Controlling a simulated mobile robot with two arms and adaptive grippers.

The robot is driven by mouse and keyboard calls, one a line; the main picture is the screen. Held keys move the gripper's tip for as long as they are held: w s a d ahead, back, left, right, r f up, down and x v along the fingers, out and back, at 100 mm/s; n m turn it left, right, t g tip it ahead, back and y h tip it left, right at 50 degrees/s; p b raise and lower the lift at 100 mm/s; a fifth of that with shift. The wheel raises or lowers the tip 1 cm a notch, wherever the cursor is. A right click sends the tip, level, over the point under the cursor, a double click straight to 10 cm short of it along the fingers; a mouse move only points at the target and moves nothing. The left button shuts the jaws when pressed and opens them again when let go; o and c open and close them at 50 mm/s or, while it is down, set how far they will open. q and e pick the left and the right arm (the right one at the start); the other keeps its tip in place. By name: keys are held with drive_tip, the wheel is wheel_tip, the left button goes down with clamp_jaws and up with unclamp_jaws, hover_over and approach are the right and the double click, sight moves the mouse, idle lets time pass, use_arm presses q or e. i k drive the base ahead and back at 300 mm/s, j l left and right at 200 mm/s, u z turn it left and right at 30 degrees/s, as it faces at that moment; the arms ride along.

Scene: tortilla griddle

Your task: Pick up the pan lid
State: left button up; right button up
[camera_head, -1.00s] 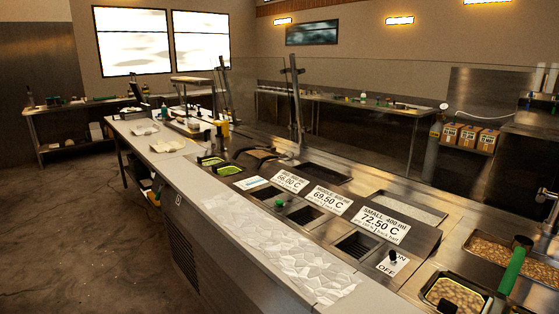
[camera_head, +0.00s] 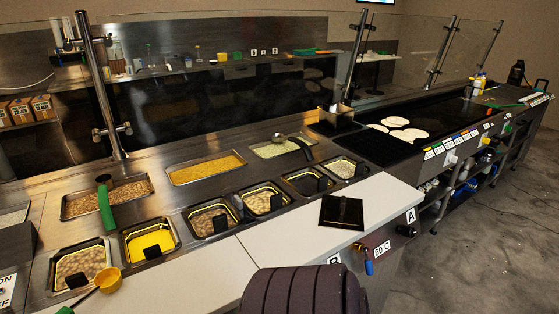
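A flat black square piece with a raised bar-like handle (camera_head: 341,211) lies on the white front counter, right of the middle. It looks like the pan lid. It lies in front of the row of small food pans, near the counter's front edge. Neither of my grippers shows in this view. A dark ribbed rounded part at the bottom middle seems to be mine; it is in front of the counter, below and left of the lid.
Small pans hold beans (camera_head: 80,265), yellow food (camera_head: 150,241) and other fillings. A yellow ladle (camera_head: 108,280) juts over the front left. The black griddle (camera_head: 390,148) with several tortillas (camera_head: 408,134) is at right. Bare white counter (camera_head: 205,270) lies left of the lid.

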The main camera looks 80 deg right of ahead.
sight(342, 212)
drive_tip(key=z, duration=3)
